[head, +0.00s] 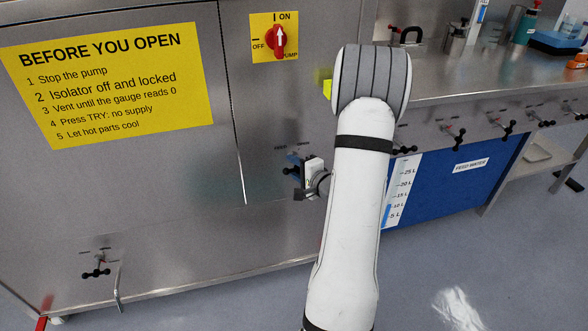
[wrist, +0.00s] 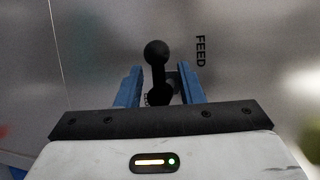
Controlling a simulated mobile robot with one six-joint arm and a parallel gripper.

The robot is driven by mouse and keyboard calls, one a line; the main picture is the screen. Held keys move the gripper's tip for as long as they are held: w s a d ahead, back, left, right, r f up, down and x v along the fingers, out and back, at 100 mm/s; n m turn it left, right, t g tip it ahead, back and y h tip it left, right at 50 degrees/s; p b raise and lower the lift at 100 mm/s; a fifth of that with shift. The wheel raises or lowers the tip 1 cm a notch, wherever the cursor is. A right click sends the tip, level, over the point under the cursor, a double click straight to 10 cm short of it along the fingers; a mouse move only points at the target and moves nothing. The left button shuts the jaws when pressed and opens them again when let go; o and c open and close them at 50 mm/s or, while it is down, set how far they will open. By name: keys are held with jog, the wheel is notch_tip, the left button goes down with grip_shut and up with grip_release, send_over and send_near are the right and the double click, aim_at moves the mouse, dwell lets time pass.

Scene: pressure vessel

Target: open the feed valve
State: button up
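The feed valve has a black bar handle with a ball end (wrist: 156,52), on a steel panel beside the printed word FEED. In the wrist view the handle stands between the two blue fingers of my gripper (wrist: 160,68). The fingers are open, with a gap visible on each side of the handle. The handle's lower end is partly hidden down between the fingers. In the head view my gripper (head: 293,166) is at the feed valve on the lower cabinet front, and my arm and gripper hide much of it.
A red pump switch (head: 276,40) on a yellow plate sits above. A yellow notice (head: 110,85) is at left. Another black-handled valve (head: 97,266) is low at left. Several similar valves line the bench edge at right, above a blue feed-water tank (head: 450,185).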

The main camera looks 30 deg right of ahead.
jog(key=shift+f, duration=0.1)
grip_shut()
dwell(0.3)
